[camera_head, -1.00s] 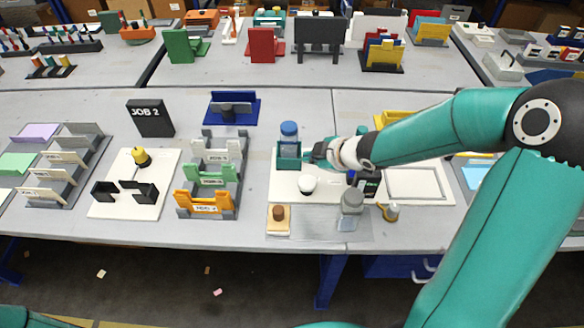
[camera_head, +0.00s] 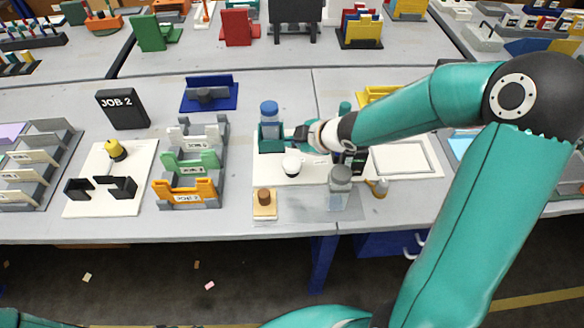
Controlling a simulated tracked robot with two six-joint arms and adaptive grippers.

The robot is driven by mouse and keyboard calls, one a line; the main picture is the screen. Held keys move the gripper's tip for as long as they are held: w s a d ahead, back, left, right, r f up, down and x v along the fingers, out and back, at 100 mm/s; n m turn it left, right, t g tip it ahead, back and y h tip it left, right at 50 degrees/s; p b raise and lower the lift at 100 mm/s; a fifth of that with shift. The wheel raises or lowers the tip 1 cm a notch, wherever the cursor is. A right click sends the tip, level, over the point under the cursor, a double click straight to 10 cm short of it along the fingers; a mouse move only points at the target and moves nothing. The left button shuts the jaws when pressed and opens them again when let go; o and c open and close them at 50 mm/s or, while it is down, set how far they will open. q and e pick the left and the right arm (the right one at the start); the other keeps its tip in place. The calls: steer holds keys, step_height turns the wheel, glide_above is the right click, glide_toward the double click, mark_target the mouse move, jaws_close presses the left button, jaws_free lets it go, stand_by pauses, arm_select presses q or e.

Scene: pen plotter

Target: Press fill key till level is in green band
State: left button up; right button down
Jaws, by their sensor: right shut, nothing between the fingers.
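My right gripper (camera_head: 291,134) is shut and empty. Its dark fingertips point left, close beside a teal holder (camera_head: 270,140) with a blue-topped bottle (camera_head: 269,112) in it. I cannot tell whether the fingertips touch the holder. A small dark device (camera_head: 355,162) stands just below and right of the wrist, partly hidden by it. No fill key and no green level band can be made out; they are too small or hidden. My left gripper is out of view.
A white round knob (camera_head: 291,165) sits below the gripper. A grey-lidded jar (camera_head: 340,187) and an amber-topped block (camera_head: 264,203) stand near the table's front edge. A blue stand (camera_head: 209,93) and colored racks (camera_head: 187,192) lie to the left. An empty white tray (camera_head: 402,157) lies right.

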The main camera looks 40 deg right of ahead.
mark_target(289, 162)
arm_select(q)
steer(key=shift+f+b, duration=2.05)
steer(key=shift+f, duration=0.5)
arm_select(e)
steer(key=shift+f, duration=2.6)
arm_select(q)
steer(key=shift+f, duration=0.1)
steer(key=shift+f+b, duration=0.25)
steer(key=shift+b, duration=0.1)
arm_select(e)
steer(key=shift+f, duration=0.35)
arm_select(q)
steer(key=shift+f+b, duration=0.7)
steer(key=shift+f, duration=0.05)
arm_select(e)
steer(key=shift+s+f, duration=0.1)
steer(key=shift+f, duration=0.65)
arm_select(q)
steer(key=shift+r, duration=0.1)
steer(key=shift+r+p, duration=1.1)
steer(key=shift+p, duration=0.1)
arm_select(e)
steer(key=shift+r, duration=1.1)
steer(key=shift+r, duration=0.1)
arm_select(q)
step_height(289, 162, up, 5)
steer(key=p, duration=0.5)
arm_select(e)
step_height(289, 162, up, 5)
steer(key=shift+f, duration=0.1)
